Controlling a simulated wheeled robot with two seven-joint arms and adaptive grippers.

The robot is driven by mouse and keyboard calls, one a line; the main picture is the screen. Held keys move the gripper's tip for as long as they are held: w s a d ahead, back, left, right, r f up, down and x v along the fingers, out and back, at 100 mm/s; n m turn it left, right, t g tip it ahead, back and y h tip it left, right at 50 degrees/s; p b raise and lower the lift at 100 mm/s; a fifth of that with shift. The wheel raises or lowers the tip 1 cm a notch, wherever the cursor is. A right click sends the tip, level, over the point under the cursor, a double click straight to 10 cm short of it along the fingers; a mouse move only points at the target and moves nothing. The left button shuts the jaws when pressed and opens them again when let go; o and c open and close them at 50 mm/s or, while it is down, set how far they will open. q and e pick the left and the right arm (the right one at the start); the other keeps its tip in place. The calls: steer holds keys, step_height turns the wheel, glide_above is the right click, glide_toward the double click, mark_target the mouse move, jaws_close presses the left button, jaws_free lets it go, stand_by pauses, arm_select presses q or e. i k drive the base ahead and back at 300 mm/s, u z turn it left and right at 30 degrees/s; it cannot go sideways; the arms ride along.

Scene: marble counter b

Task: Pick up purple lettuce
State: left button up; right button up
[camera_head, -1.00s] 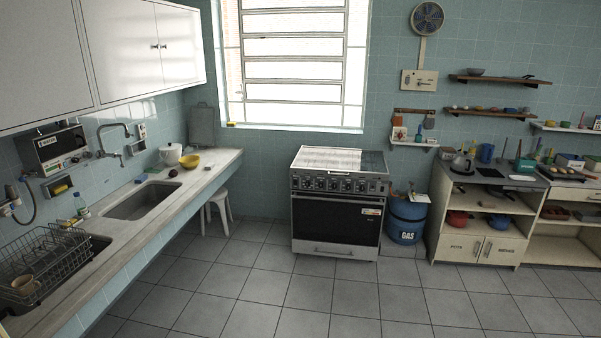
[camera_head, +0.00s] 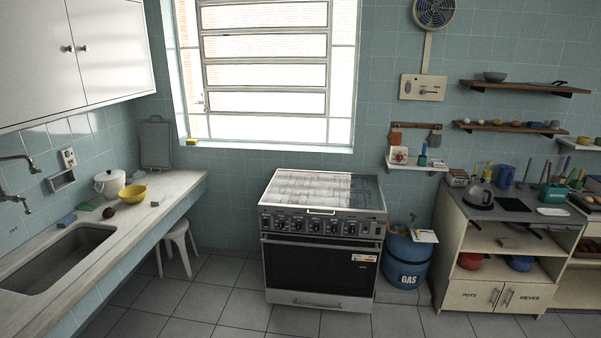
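A small dark reddish-purple round thing (camera_head: 109,212) lies on the marble counter (camera_head: 165,188) at the left, between the sink and the yellow bowl (camera_head: 132,194). It may be the purple lettuce, but it is too small to tell. A flat green thing (camera_head: 88,206) lies just behind and to its left, and a blue block (camera_head: 67,221) sits by the sink's edge. Neither of my grippers shows in the view.
The sink (camera_head: 55,258) is sunk into the counter. A white pot (camera_head: 110,183) stands behind the bowl. A stool (camera_head: 176,245) is under the counter. The stove (camera_head: 322,240) and blue gas drum (camera_head: 407,260) stand ahead. The tiled floor before the stove is clear.

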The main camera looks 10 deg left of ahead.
mark_target(109, 212)
steer(key=u, duration=0.15)
steer(key=i, duration=1.8)
steer(key=u, duration=1.3)
steer(key=i, duration=1.2)
steer(key=u, duration=0.95)
